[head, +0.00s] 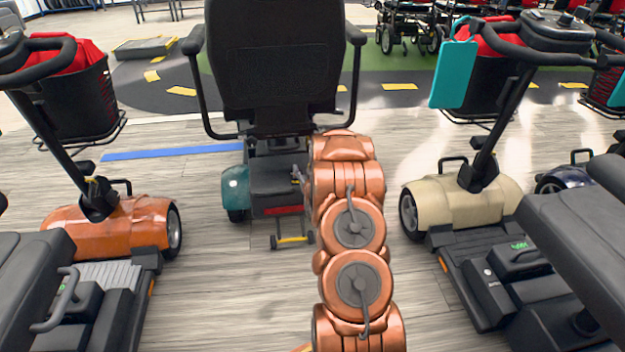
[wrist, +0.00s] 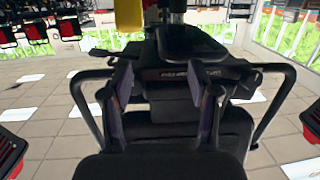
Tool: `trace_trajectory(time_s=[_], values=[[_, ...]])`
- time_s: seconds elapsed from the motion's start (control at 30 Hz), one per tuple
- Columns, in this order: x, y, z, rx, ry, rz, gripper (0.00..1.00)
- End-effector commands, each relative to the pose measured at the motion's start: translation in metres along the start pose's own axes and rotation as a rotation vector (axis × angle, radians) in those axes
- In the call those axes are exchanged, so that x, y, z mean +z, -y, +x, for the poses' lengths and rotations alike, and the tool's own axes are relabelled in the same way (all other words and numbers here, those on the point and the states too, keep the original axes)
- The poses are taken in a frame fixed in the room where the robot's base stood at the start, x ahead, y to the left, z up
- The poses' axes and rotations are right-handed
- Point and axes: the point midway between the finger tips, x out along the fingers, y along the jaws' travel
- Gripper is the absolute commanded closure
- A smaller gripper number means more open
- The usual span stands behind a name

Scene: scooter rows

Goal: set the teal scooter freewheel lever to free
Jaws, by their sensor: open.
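The teal scooter (head: 235,188) stands at the centre of the head view with its back toward me. Its tall black seat back (head: 275,65) and one teal fender show. A yellow bar (head: 292,239) sits low at its rear between small wheels. I cannot tell whether this bar is the freewheel lever, or how a lever is set. My copper arm covers the scooter's right rear. My gripper (wrist: 163,95) is open and empty in the wrist view, its two fingers apart in front of a black seat with side armrests. In the head view my arm mostly hides it.
An orange scooter (head: 105,228) stands at the left and a cream scooter (head: 465,200) at the right. Dark seats (head: 580,215) fill the near right corner. Open wood floor (head: 225,300) lies between the rows. A blue floor stripe (head: 170,152) runs at the left.

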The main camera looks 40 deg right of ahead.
Motion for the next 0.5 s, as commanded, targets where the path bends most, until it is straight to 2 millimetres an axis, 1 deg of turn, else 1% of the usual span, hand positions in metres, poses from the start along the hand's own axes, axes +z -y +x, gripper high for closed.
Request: trace_trajectory(time_s=[0.03,0.1,0.2,0.37,0.5], values=[[0.025,-0.009,0.002,0.011,-0.023,0.004,0.40],[0.035,-0.019,0.004,0.023,-0.061,0.008,0.40],[0.044,-0.028,0.004,0.034,-0.096,0.011,0.40],[0.047,-0.034,0.007,0.040,-0.124,0.012,0.40],[0.045,-0.035,0.017,0.040,-0.126,0.011,0.40]])
